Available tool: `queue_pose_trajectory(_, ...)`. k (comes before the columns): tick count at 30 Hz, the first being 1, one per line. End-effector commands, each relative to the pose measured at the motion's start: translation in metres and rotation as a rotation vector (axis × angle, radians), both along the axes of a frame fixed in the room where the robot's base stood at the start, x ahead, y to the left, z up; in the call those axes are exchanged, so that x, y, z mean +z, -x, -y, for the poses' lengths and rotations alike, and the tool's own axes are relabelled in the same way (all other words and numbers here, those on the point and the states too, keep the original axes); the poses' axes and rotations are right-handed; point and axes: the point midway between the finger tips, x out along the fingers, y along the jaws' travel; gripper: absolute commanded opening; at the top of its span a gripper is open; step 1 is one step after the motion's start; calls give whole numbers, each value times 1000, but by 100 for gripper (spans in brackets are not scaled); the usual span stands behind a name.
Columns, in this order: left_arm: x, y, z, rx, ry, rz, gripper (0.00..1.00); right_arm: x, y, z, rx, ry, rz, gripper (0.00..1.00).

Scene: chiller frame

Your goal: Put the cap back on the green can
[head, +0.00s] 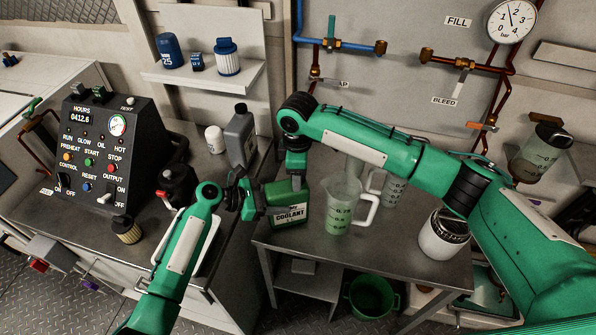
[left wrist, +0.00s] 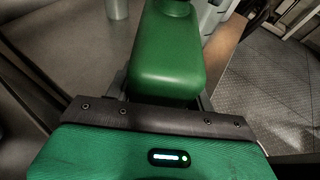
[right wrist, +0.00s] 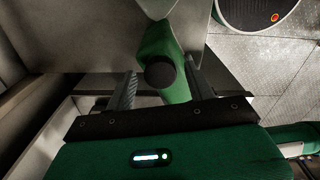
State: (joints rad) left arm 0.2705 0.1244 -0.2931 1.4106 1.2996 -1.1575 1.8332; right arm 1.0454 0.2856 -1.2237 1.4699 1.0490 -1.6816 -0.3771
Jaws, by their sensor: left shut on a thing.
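The green can (head: 289,203), labelled COOLANT, stands upright at the left edge of the metal bench. My left gripper (head: 258,207) is shut on its side; the can's green body (left wrist: 167,60) fills the space between the fingers in the left wrist view. My right gripper (head: 296,172) is just above the can, pointing down. In the right wrist view its fingers are apart, with the can's top (right wrist: 158,40) beyond them. A dark round cap (right wrist: 161,74) appears at the can's mouth, between the fingers with gaps at both sides; I cannot tell whether it is seated.
A clear measuring jug (head: 342,207) stands right of the can, with another behind it. A white jar with a dark lid (head: 443,236) is farther right. A grey bottle (head: 240,135) and a control box (head: 105,150) are left. A green bucket (head: 372,296) is below.

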Motion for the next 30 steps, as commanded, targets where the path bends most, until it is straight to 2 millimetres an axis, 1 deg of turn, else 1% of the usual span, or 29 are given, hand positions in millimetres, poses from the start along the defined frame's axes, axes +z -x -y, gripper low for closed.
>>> queue_pose_trajectory(4, 0, 0, 0, 0, 0, -1, 0, 1, 0, 0, 0, 0, 0, 55)
queue_pose_trajectory(7, 0, 0, 0, 0, 0, -1, 0, 8, 0, 0, 1, 0, 0, 55)
queue_pose_trajectory(12, 0, 0, 0, 0, 0, -1, 0, 32, 0, 0, 1, 0, 2, 55)
queue_pose_trajectory(15, 0, 0, 0, 0, 0, -1, 0, 42, 0, 0, 1, 0, 1, 55)
queue_pose_trajectory(23, 0, 0, 0, 0, 0, -1, 0, 45, 0, 0, 1, 1, -1, 55)
queue_pose_trajectory(24, 0, 0, 0, 0, 0, -1, 0, 45, 0, 0, 1, 1, -1, 51)
queue_pose_trajectory(26, 0, 0, 0, 0, 0, -1, 0, 45, 0, 0, -7, 1, -1, 51)
queue_pose_trajectory(30, 0, 0, 0, 0, 0, -1, 0, 51, 0, 0, -87, 1, 0, 51)
